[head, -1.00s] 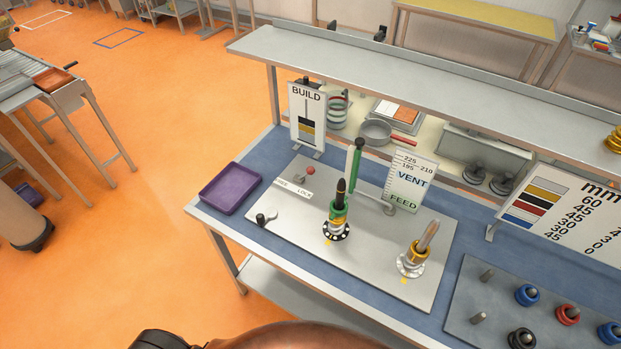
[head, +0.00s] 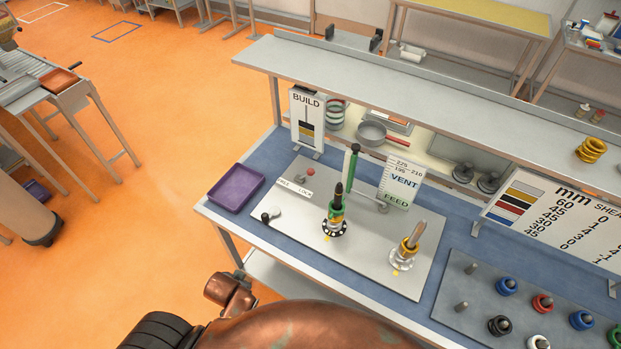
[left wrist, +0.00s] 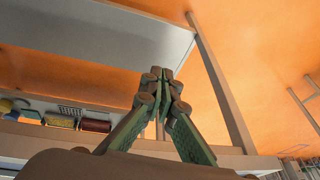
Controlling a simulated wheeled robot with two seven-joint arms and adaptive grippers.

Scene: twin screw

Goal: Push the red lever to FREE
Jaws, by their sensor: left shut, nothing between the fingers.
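The red lever (head: 310,172) shows as a small red knob on the grey plate (head: 385,270), behind a white FREE/LOCK label (head: 295,188). Its stem is too small to make out, so I cannot tell its position from the picture. My left gripper (left wrist: 163,75) shows in the left wrist view, its green-padded fingers meeting at the tips with nothing between them. Bench legs and orange floor lie beyond it. In the head view only copper and black parts of my arm show at the bottom edge, well short of the lever. My right gripper is in neither view.
A purple tray (head: 237,188) sits left of the plate. A shelf (head: 400,85) overhangs the back.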

